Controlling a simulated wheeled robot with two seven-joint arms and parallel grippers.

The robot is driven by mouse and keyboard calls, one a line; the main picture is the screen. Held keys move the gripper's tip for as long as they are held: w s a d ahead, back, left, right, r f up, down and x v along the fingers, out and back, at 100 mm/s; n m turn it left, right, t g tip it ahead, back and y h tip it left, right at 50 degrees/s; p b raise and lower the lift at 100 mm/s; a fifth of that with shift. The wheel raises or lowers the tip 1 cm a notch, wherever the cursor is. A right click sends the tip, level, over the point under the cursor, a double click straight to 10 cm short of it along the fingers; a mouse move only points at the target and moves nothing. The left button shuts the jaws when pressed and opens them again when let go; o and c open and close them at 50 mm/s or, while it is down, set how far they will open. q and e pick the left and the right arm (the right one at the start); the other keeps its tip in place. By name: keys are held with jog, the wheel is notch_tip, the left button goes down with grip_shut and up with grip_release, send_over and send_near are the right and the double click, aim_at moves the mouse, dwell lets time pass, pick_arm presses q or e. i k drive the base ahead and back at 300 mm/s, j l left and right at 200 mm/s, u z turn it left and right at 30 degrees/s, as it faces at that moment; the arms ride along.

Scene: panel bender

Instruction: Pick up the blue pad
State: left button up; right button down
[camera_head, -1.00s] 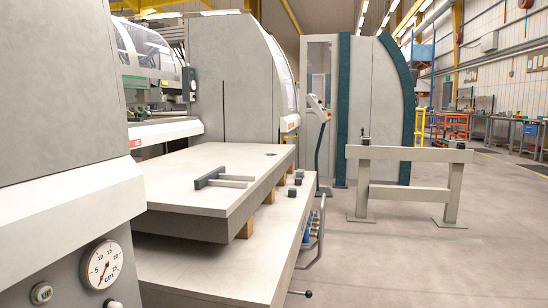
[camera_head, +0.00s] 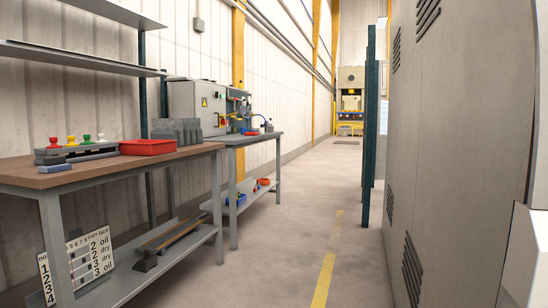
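A small, flat blue pad (camera_head: 54,168) lies on the brown top of the workbench (camera_head: 120,164) at the left, close to its front edge. It lies in front of a grey rack (camera_head: 78,153) that holds red, yellow and green knobbed pieces. Neither of my grippers is in view, and nothing touches the pad from my side.
A red tray (camera_head: 148,147) and grey blocks (camera_head: 177,131) stand farther along the bench. A second grey table (camera_head: 250,139) stands behind. A large grey machine cabinet (camera_head: 460,130) bounds the right side. The floor aisle (camera_head: 310,200) between them is clear.

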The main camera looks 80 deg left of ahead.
aim_at(53, 164)
jog(key=u, duration=3.8)
